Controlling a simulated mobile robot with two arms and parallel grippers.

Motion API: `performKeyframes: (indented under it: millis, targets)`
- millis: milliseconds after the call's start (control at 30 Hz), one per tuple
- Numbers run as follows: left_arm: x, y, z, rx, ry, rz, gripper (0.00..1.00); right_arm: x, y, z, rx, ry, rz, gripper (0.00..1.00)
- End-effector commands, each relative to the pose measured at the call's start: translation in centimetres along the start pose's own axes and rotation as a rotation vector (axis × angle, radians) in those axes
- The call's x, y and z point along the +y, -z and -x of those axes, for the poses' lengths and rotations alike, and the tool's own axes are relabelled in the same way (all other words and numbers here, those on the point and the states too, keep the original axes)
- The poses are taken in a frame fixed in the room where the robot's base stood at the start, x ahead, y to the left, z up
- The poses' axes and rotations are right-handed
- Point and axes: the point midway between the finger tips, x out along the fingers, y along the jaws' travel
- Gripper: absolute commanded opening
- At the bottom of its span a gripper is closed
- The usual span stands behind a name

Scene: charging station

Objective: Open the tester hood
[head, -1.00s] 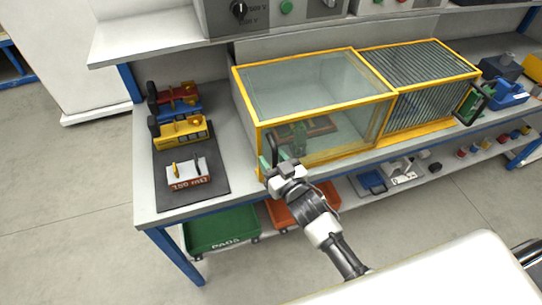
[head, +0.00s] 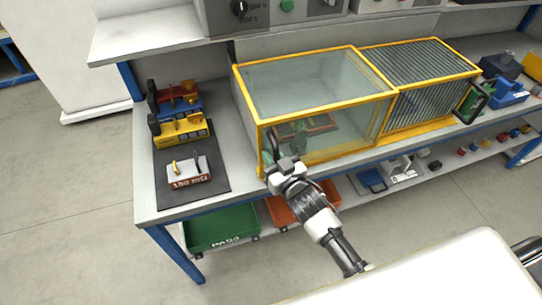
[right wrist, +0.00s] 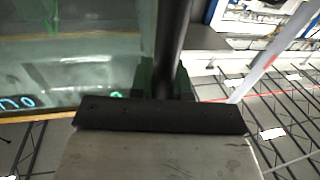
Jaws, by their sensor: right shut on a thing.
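The tester hood (head: 318,82) is a clear box with a yellow frame on the bench, and it looks closed. A dark upright handle (head: 271,143) stands at the left end of its front. My right gripper (head: 277,163) is at this handle, in front of the hood's lower left corner. In the right wrist view, the green fingertips (right wrist: 164,78) are shut on the black handle bar (right wrist: 173,40), with the clear panel (right wrist: 85,55) to the left. A green part inside the hood shows dimly through the panel. My left gripper is not in view.
A ribbed yellow-framed section (head: 420,85) adjoins the hood on the right. A dark mat (head: 190,180) with battery-like blocks and a labelled resistor block (head: 189,173) lies left. A green bin (head: 222,231) and an orange bin (head: 290,212) sit below. A shelf (head: 150,40) hangs above.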

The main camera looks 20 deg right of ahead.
Motion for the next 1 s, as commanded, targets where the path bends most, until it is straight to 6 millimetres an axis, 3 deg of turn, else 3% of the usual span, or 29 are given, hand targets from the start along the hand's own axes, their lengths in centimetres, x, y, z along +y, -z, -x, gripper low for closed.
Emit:
performKeyframes:
  millis: [267,700,1000]
  targets:
    - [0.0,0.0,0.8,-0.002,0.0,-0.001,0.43,5.1,0.1,1.0,-0.004,-0.004,0.011,0.0]
    - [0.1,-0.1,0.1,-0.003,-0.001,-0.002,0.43,19.9,-0.1,4.0,-0.004,-0.005,0.012,0.0]
    - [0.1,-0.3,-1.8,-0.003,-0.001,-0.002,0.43,27.6,-0.1,5.5,-0.001,-0.005,0.007,0.0]
